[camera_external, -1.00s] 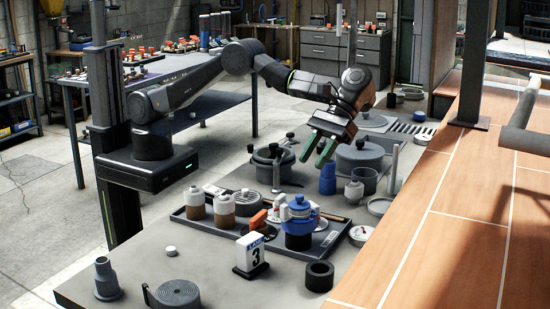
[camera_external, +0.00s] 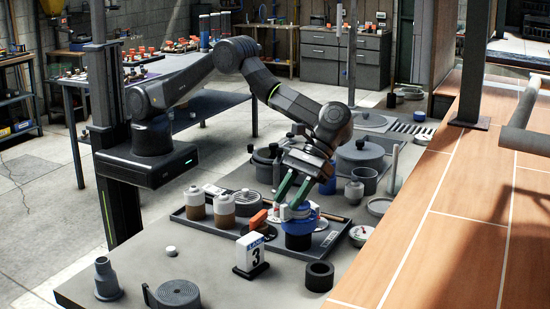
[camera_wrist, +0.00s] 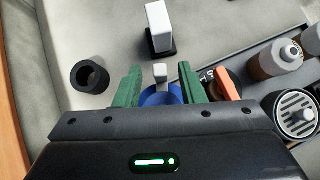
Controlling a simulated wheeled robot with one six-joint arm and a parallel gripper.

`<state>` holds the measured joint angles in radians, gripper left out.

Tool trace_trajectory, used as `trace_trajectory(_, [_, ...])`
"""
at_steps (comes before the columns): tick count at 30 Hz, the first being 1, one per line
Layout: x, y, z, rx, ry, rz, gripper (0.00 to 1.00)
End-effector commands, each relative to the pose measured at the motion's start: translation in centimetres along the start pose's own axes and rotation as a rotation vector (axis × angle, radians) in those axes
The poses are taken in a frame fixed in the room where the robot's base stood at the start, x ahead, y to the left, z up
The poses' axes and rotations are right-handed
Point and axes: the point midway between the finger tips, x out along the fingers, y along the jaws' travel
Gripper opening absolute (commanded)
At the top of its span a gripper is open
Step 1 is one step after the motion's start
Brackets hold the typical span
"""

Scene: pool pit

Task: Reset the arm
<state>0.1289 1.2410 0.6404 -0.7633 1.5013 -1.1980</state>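My gripper (camera_external: 287,203) points down over the blue-topped pot (camera_external: 298,228) on the worktable. No held thing is visible. The fingertips are close to the pot's top in the external view; I cannot tell whether they touch it. My arm reaches out from its column, bent at the elbow.

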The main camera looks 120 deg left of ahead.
Motion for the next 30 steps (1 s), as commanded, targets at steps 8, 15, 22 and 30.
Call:
trace_trajectory(8, [2.8, 0.0, 0.0, -0.001, -0.001, -0.001, 0.36])
trace_trajectory(15, [2.8, 0.1, 0.0, -0.008, -0.001, 0.008, 0.36])
trace_trajectory(22, [2.5, 0.1, -0.1, -0.005, 0.0, 0.006, 0.36])
trace_trajectory(30, [-1.1, 0.1, -0.2, 0.001, 0.0, 0.004, 0.36])
